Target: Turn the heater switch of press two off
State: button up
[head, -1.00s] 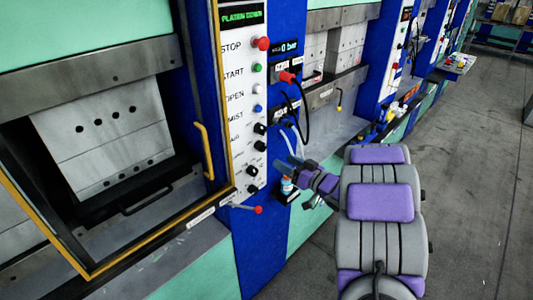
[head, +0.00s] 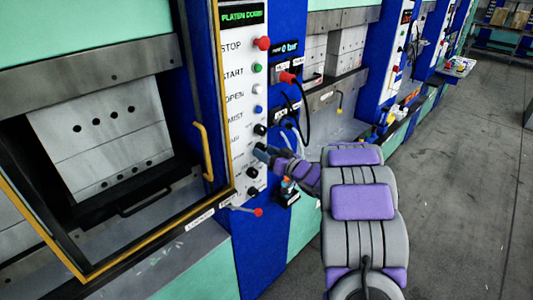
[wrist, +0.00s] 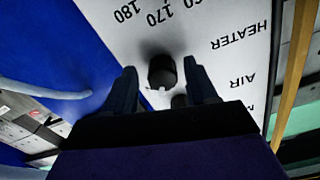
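The heater switch (wrist: 162,70) is a black round knob on the white control panel (wrist: 190,25), in line with the printed word HEATER in the wrist view. My gripper (wrist: 162,84) is open, with one dark finger on each side of the knob and visible gaps. I cannot tell how deep the fingertips reach around it. No press number is readable.
The black air knob (head: 259,129) is just above my gripper, and a black dial (head: 252,173) is just below. A red-tipped lever (head: 258,212) sticks out lower down. A yellow-edged press door frame (head: 215,100) borders the panel's left. Grey floor (head: 460,190) is open at right.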

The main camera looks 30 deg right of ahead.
jog(key=c, duration=1)
jog(key=shift+o, duration=0.2)
jog(key=shift+n, duration=0.4)
jog(key=n+b, duration=0.1)
jog(key=n, duration=0.3)
jog(key=shift+d+n, duration=0.1)
jog(key=shift+n, duration=0.3)
jog(key=n+b, duration=0.3)
jog(key=n, duration=0.3)
jog(key=shift+d, duration=0.1)
jog(key=shift+n, duration=0.3)
jog(key=o, duration=1)
jog(key=shift+o, duration=0.2)
